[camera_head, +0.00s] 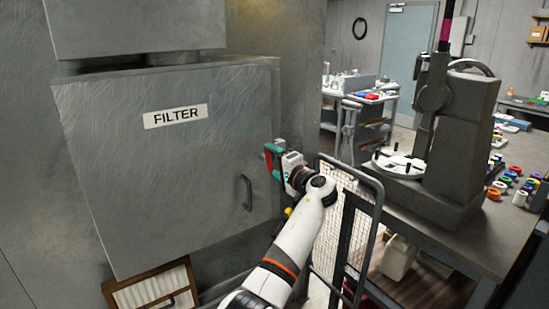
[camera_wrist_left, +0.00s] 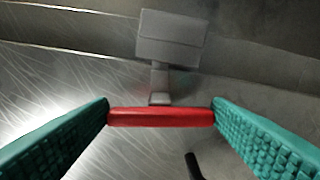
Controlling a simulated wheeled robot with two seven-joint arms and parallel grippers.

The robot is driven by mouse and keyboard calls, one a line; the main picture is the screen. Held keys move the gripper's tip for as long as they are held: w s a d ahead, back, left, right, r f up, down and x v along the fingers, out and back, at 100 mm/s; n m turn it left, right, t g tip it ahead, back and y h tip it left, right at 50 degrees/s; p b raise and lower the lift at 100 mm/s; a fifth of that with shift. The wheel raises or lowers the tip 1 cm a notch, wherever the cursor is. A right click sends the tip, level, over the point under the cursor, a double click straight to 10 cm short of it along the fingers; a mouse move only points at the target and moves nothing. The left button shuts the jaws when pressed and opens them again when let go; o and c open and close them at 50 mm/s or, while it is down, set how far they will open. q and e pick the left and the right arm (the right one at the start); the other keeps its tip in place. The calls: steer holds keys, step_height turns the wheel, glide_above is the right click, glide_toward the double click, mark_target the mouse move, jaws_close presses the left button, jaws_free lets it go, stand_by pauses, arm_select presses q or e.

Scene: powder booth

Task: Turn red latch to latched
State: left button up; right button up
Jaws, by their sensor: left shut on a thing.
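The red latch (camera_wrist_left: 160,117) is a short red bar on a grey stem below a grey block (camera_wrist_left: 172,38) in the left wrist view. It spans between the teal finger pads of my left gripper (camera_wrist_left: 160,122), which is shut on its two ends. In the head view my left gripper (camera_head: 272,161) is at the right edge of the grey FILTER door (camera_head: 150,200). A bit of the red latch (camera_head: 268,161) shows between the fingers there; the rest is hidden. The door appears closed or nearly so; I cannot tell which. My right gripper is out of view.
A black door handle (camera_head: 247,193) sits just left of and below my left gripper. A wire mesh cart (camera_head: 345,205) stands close to the right of my forearm. A workbench (camera_head: 440,225) with a grey machine (camera_head: 458,140) is further right. A framed filter panel (camera_head: 150,290) is below the door.

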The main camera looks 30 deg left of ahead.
arm_select(q)
steer(key=shift+m+p, duration=0.5)
steer(key=shift+m, duration=0.4)
steer(key=o, duration=1)
steer(key=shift+f, duration=0.1)
steer(key=shift+b+v, duration=2.15)
steer(key=shift+v, duration=3.9)
